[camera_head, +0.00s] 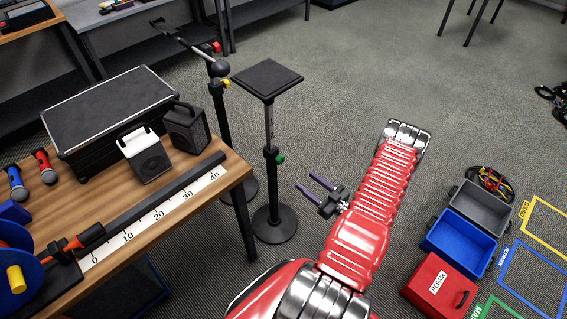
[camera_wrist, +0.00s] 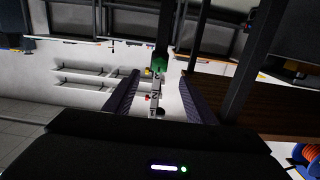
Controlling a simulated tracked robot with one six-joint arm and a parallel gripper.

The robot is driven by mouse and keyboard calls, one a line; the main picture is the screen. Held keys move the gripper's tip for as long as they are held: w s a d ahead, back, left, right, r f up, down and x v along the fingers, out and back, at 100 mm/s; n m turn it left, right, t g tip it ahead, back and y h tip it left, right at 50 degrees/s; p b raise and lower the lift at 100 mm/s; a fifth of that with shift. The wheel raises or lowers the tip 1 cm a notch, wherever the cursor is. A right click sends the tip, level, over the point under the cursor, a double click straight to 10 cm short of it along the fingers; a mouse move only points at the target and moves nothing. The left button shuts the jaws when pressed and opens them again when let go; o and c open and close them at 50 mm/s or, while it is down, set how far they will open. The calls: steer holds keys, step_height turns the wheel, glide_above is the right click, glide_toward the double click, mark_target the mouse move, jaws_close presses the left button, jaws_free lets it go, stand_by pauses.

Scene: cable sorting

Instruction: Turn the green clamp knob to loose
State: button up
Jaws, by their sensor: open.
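The green clamp knob (camera_head: 280,159) sits on the side of a black stand's post in the head view. The stand has a square black top plate (camera_head: 268,77) and a round base (camera_head: 274,224). My gripper (camera_head: 317,187) is open and empty, to the right of the post, a little lower in the picture than the knob and apart from it. In the wrist view the green knob (camera_wrist: 159,66) shows beyond the fingertips, roughly between the two fingers (camera_wrist: 155,88). Its exact turn position cannot be told.
A second stand with a red knob (camera_head: 216,47) and a yellow knob (camera_head: 226,83) stands just behind. A wooden table (camera_head: 236,170) with a ruler, speakers and a black case is at left. Bins (camera_head: 458,232) and a red repair box (camera_head: 438,288) are at right. The floor between is clear.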

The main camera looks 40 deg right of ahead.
mark_target(282, 161)
steer(key=shift+r, duration=0.6)
steer(key=shift+w, duration=0.1)
steer(key=w, duration=1.3)
steer(key=shift+w+a, duration=0.2)
steer(key=shift+w, duration=0.15)
steer(key=c, duration=1)
